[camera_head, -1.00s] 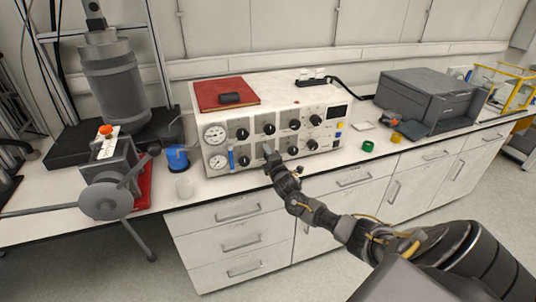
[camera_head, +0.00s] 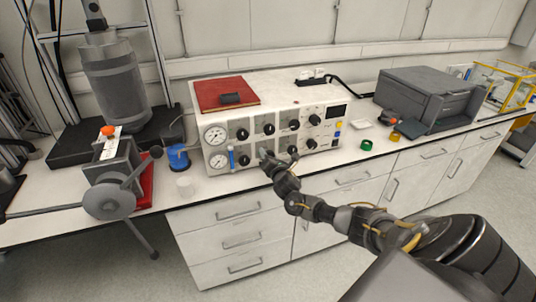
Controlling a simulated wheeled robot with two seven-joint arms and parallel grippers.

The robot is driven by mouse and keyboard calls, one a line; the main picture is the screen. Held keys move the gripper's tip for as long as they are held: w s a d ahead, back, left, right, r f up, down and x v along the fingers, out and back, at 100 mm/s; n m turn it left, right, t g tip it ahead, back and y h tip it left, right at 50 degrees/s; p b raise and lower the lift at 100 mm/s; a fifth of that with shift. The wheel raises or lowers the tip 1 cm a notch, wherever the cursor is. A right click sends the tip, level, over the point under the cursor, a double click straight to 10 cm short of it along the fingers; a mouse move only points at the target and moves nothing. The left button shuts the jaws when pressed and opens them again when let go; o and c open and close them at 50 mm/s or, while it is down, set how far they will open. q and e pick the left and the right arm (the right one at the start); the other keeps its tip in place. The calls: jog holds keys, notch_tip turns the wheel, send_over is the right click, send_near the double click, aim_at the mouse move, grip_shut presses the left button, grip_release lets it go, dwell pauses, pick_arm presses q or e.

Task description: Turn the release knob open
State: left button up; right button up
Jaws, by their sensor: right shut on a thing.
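A white control box (camera_head: 278,112) stands on the bench with two round gauges and several black knobs on its front. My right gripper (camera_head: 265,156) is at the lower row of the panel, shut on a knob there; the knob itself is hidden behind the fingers. A black knob (camera_head: 244,160) shows just left of the gripper, and another knob (camera_head: 293,149) shows to its right. I cannot tell from any label which knob is the release knob. My left gripper is not in view.
A red book (camera_head: 222,92) lies on the box. A grey machine (camera_head: 425,98) and a green ring (camera_head: 366,145) are on the right. White drawers (camera_head: 238,240) are below the bench.

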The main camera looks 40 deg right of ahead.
jog(key=shift+f+n, duration=0.1)
jog(key=shift+n, duration=0.4)
jog(key=o, duration=1)
jog(key=shift+c, duration=0.2)
jog(key=v, duration=1.1)
jog(key=shift+b, duration=0.4)
jog(key=shift+w, duration=0.1)
